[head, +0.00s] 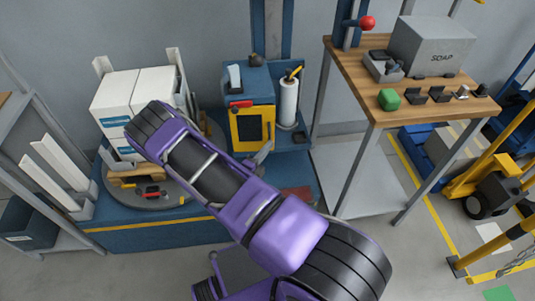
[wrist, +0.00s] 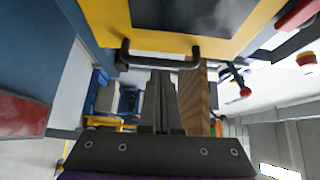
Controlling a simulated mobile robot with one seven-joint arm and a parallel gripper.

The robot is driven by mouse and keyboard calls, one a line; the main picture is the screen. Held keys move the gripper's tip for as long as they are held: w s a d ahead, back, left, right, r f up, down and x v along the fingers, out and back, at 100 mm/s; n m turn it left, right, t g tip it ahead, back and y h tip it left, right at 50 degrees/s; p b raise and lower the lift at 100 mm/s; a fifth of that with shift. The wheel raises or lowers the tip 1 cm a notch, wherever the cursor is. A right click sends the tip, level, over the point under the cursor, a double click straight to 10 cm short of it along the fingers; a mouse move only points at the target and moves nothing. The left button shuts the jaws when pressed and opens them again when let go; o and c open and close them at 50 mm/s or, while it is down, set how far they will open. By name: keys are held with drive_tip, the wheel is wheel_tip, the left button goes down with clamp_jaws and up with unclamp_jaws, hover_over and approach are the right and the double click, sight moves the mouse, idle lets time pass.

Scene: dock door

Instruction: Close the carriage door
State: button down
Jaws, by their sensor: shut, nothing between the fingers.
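The door (head: 250,127) has a yellow frame and a dark window and sits on the front of a small blue cabinet (head: 247,84) in the head view. I cannot tell how far it stands open. In the wrist view the yellow door frame (wrist: 235,38) fills the top, with a black bar handle (wrist: 160,62) across it. My gripper (wrist: 160,78) is shut and empty, its fingertips close at the handle; I cannot tell whether they touch it. In the head view my purple arm hides much of the area left of and below the door, and the gripper is not clearly seen.
White boxes (head: 133,98) stand on a round turntable (head: 160,200) left of the cabinet. A white roll (head: 288,103) stands close at its right. A wooden-topped table (head: 408,104) with a soap box (head: 432,47) is further right. Grey floor lies in front.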

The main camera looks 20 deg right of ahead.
drive_tip(key=shift+w, duration=0.1)
drive_tip(key=shift+w+d+n+t+y, duration=0.5)
drive_tip(key=shift+d+n+t+y, duration=0.15)
drive_tip(key=shift+t, duration=0.25)
drive_tip(key=shift+s+a+p, duration=0.1)
drive_tip(key=shift+p, duration=0.2)
